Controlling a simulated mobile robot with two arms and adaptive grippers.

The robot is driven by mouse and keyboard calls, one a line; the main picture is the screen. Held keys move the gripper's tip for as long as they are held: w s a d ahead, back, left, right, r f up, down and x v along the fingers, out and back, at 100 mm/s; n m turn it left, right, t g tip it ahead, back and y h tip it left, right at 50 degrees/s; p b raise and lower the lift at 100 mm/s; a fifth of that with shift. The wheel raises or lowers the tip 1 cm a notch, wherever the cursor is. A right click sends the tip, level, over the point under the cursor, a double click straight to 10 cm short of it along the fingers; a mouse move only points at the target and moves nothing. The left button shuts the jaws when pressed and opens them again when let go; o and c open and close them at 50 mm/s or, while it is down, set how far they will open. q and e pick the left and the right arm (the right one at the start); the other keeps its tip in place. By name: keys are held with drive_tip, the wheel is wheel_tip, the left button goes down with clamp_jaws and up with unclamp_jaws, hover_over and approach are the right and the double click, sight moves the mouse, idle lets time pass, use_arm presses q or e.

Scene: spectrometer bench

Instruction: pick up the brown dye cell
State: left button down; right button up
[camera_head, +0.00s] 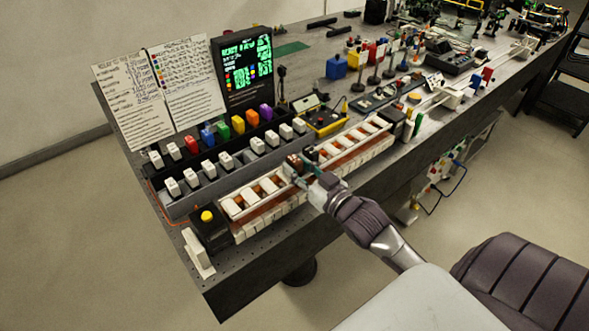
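My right gripper (299,169) reaches in from the lower right, over the middle of the long front rack. A small dark brown block, seemingly the brown dye cell (293,159), shows at its fingertips. The fingers are small here and partly overlap the block, so I cannot tell whether they are shut on it or only beside it. I also cannot tell whether the block is clear of the rack. My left gripper is not in view.
The front rack (243,234) holds several white pieces. Behind it, a dark stepped rack (180,208) holds white, red, blue, green, yellow, orange and purple blocks. A monitor (243,62) and paper sheets stand behind. A black box with a yellow button (207,217) stands left.

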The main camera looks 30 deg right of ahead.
sight(294, 159)
drive_tip(key=shift+w+a, duration=0.1)
drive_tip(key=shift+w, duration=0.65)
clamp_jaws()
drive_tip(key=shift+r, duration=0.6)
wheel_tip(294, 159, up, 3)
drive_tip(key=shift+f, duration=0.15)
drive_tip(key=s+d+r+b, duration=0.1)
drive_tip(key=s+d+r, duration=0.6)
drive_tip(key=s, duration=0.2)
drive_tip(key=shift+d+b, duration=0.3)
drive_tip(key=shift+b, duration=0.1)
